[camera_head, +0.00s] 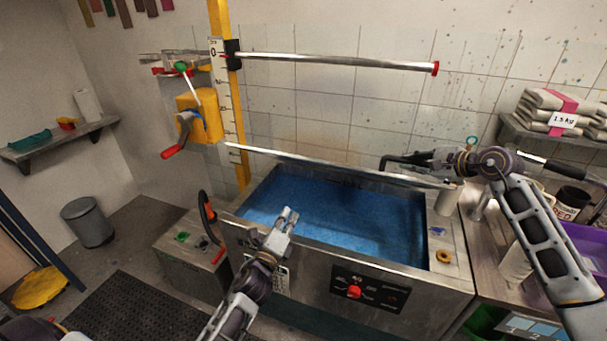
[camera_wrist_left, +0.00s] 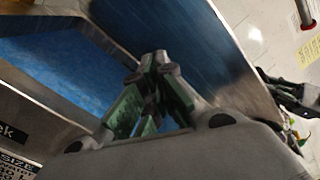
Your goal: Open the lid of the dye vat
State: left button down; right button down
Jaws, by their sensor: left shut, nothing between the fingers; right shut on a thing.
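The dye vat (camera_head: 300,240) is a steel basin of blue liquid in the middle of the head view, its top uncovered. Its lid (camera_head: 300,160) stands raised behind the basin, seen nearly edge-on as a long thin strip. The lid's broad steel face shows in the left wrist view (camera_wrist_left: 200,55). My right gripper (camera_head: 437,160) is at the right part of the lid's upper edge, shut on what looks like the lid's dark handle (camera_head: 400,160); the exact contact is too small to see. My left gripper (camera_head: 289,216) is shut and empty, over the front part of the basin.
A control panel with a red knob (camera_head: 355,292) is on the vat's front. A yellow post with a crank box (camera_head: 200,118) and a long horizontal bar (camera_head: 340,62) stands behind. Shelves with bundles (camera_head: 550,110) and a counter with a purple bin (camera_head: 585,240) are right.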

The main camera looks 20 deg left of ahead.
jog(key=shift+r, duration=0.1)
pick_arm(q)
jog(key=shift+s+d+r+m+t, duration=0.15)
jog(key=shift+r+m, duration=0.45)
jog(key=shift+m, duration=1.45)
jog(key=shift+r+m+t, duration=0.2)
jog(key=shift+r+m, duration=0.45)
jog(key=shift+m, duration=1.45)
jog(key=shift+s+d+r+m+t, duration=0.15)
jog(key=shift+r+m, duration=0.45)
jog(key=shift+m, duration=1.45)
jog(key=shift+a, duration=0.1)
jog(key=shift+w, duration=0.25)
jog(key=w+r, duration=0.5)
jog(key=w, duration=0.6)
jog(key=shift+w, duration=0.4)
